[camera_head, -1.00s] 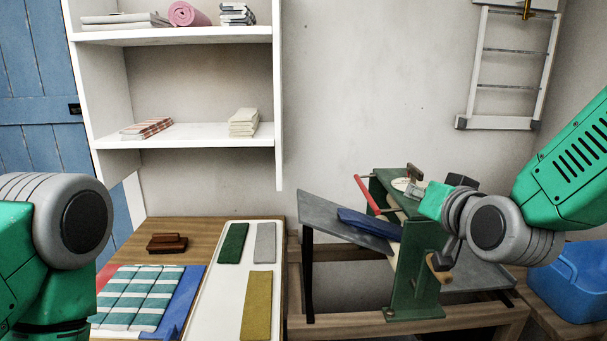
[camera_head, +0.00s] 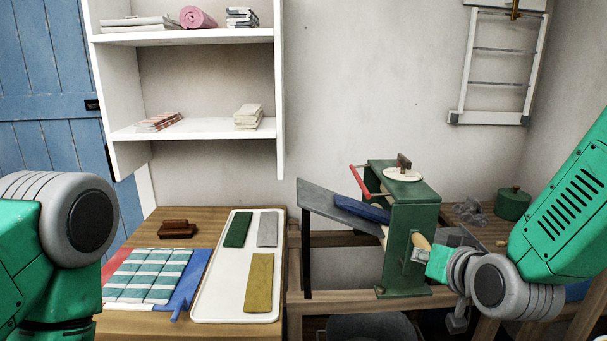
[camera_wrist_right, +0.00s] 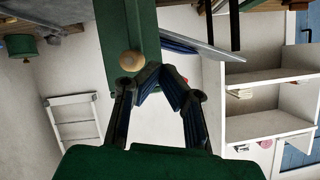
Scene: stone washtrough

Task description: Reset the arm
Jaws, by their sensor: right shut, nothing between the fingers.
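My right arm comes in from the right in the head view, bent low in front of the green mangle-like machine (camera_head: 412,215). Its right gripper shows best in the wrist view (camera_wrist_right: 160,72), with the fingers drawn together at the tips and nothing held. The tips appear near the machine's round wooden knob (camera_wrist_right: 132,61); I cannot tell if they touch it. The knob also shows in the head view (camera_head: 420,241), beside my right wrist. My left arm shows only as a rounded link at the left edge; its gripper is out of view.
A blue cloth (camera_head: 362,208) lies on the machine's sloping grey board (camera_head: 325,202). A white tray (camera_head: 210,300) with green, grey and mustard cloths lies on the wooden table. White shelves (camera_head: 195,130) stand behind. A lidded green pot (camera_head: 513,203) is back right.

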